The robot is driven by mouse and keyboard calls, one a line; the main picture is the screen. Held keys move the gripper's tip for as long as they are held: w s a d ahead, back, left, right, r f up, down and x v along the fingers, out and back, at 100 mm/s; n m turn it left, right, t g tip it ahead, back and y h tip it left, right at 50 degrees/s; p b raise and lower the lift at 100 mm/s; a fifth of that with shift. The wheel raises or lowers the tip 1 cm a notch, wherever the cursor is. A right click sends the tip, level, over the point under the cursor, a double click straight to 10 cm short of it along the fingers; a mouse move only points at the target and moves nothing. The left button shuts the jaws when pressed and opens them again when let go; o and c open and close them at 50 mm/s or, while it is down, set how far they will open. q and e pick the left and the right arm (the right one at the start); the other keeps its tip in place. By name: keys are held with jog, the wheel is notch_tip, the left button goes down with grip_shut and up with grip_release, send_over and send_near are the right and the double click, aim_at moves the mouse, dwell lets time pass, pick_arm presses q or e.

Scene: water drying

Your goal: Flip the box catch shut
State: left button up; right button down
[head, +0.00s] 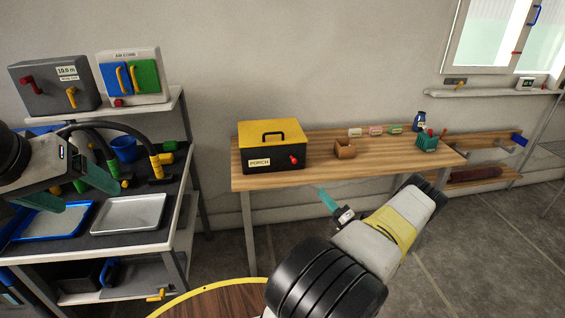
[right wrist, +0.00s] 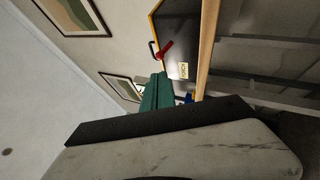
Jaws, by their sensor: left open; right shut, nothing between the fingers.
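The black box (head: 270,155) with a yellow lid and a black handle stands on the left part of the wooden table, with a label on its front. Its red catch (head: 293,159) sticks out at the right of the front face. My right gripper (head: 328,200) is shut and empty, below and in front of the table edge, apart from the box. In the right wrist view the box (right wrist: 188,28) shows sideways, with the red catch (right wrist: 165,49) beyond my green fingertips. My left gripper (head: 72,204) is open and empty, over the shelf at the left.
The wooden table (head: 385,150) also holds a small brown open box (head: 345,149), small labelled cards, a blue bottle (head: 420,121) and a green container (head: 428,143). A shelf with a metal tray (head: 130,213) stands left. A round yellow-rimmed table (head: 215,300) is in front.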

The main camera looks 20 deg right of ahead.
jog(key=x, duration=1.4)
jog(key=shift+r, duration=0.15)
jog(key=shift+r+m+h, duration=0.2)
jog(key=shift+m+h, duration=0.1)
jog(key=shift+r+g, duration=0.2)
jog(key=shift+g, duration=0.1)
notch_tip(320, 180, up, 7)
jog(key=m+g+h, duration=0.2)
jog(key=m+g, duration=0.3)
jog(key=g, duration=0.3)
send_over(296, 162)
jog(key=w+d, duration=0.1)
jog(key=d, duration=0.1)
jog(key=shift+a+f, duration=0.1)
jog(key=shift+f, duration=0.1)
jog(key=shift+r, duration=0.2)
